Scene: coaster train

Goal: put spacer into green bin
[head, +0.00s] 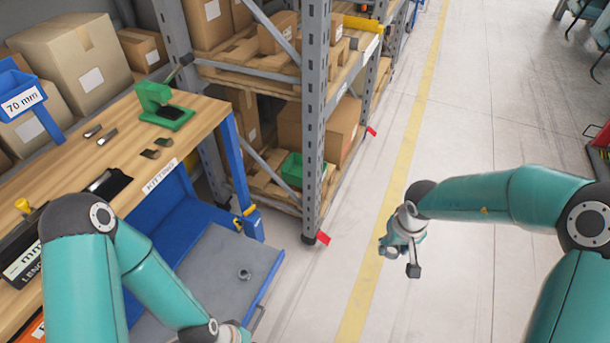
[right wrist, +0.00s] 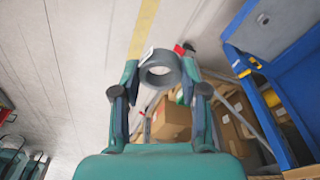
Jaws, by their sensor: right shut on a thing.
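The spacer (right wrist: 160,68) is a thick dark grey ring. In the right wrist view it sits between the fingertips of my right gripper (right wrist: 158,82), which is shut on it. In the head view my right gripper (head: 403,262) hangs over the open floor, right of the yellow line; the spacer is hard to make out there. The green bin (head: 291,170) stands on the low rack shelf, left of and well apart from my right gripper. A rack upright partly hides it. My left arm reaches the bottom edge of the head view, and its gripper is not visible.
A wooden workbench (head: 60,157) at left holds a green fixture (head: 165,112) and small metal parts. A similar grey ring (head: 244,274) lies on its lower grey shelf. The grey rack upright (head: 315,120) stands right beside the bin. The floor between rack and right arm is clear.

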